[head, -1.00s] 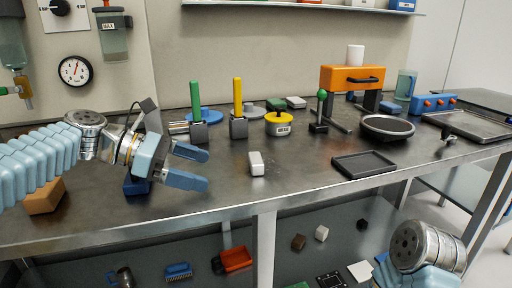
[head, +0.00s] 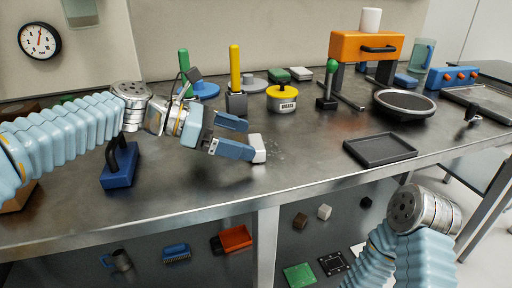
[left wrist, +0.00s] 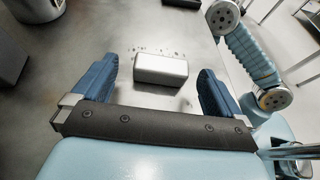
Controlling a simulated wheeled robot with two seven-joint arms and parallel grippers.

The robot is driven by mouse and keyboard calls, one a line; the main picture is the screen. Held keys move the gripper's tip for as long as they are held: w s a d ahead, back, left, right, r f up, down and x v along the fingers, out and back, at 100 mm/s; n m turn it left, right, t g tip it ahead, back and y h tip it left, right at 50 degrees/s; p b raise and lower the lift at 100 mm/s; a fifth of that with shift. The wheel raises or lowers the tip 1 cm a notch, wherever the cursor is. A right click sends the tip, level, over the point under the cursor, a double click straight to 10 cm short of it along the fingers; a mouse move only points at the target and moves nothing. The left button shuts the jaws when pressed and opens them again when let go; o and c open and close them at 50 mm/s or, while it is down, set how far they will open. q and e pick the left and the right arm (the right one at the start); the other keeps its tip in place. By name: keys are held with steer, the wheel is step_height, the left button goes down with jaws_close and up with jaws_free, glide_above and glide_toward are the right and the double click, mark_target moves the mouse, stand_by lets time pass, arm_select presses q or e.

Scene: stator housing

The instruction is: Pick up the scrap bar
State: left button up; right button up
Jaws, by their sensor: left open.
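The scrap bar, a small pale grey block (head: 259,148), lies on the metal workbench (head: 200,195). It also shows in the left wrist view (left wrist: 160,68), lying crosswise just beyond the gripper's palm, level with the finger ends. My left gripper (head: 248,139) is open, with two blue fingers. In the left wrist view a finger stands on each side of the bar, with a gap on both sides. In the head view the near fingertip overlaps the bar's left edge; I cannot tell whether they touch. My right gripper is out of view; only part of that arm shows.
A black tray (head: 380,150) lies to the right of the bar. Behind stand a yellow pot (head: 282,98), a yellow-handled block (head: 236,103) and a green-knobbed lever (head: 327,100). A blue block with a dark handle (head: 121,168) stands left, near my left arm. The bench front is clear.

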mark_target(255, 141)
arm_select(q)
steer(key=x, duration=0.4)
steer(key=shift+s+d+f, duration=0.1)
steer(key=shift+s+d, duration=0.05)
steer(key=shift+d, duration=0.15)
steer(key=c, duration=1.1)
